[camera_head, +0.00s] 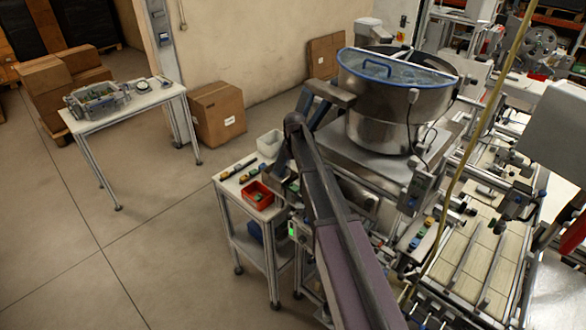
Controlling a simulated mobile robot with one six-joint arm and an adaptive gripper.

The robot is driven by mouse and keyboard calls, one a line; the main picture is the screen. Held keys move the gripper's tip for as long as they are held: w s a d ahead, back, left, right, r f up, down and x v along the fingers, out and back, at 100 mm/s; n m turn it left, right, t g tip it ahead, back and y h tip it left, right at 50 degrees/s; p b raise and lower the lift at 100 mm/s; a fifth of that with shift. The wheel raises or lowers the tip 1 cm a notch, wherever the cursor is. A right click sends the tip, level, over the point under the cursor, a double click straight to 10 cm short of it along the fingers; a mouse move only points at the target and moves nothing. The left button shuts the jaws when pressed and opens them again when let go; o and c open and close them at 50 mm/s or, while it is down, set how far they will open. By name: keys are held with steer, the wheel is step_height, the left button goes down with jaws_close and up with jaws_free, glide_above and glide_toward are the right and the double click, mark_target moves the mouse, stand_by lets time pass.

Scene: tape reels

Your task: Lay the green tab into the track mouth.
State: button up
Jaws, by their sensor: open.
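Small green pieces lie in a red bin (257,196) on the small side table; I cannot tell whether one of them is the green tab. A strip of coloured pieces (421,234), some of them green, sits on the machine right of my arm. The track mouth cannot be picked out with certainty; long pale parallel tracks (484,252) run at the lower right. My arm (341,235) rises from the bottom edge to a joint left of the steel bowl. I cannot make out my gripper; the far end of the arm is hidden or merges with dark machine parts.
A large steel bowl feeder (392,105) with a blue rim stands behind my arm. A white bin (270,143) stands at the side table's back. A yellow hose (485,110) hangs at the right. Cardboard boxes (217,112) and another table (130,103) stand left; the floor between is clear.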

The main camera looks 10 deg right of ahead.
steer(key=shift+r+p, duration=1.6)
steer(key=shift+r, duration=0.35)
steer(key=s+m, duration=0.7)
steer(key=s, duration=2.2)
steer(key=shift+a, duration=0.1)
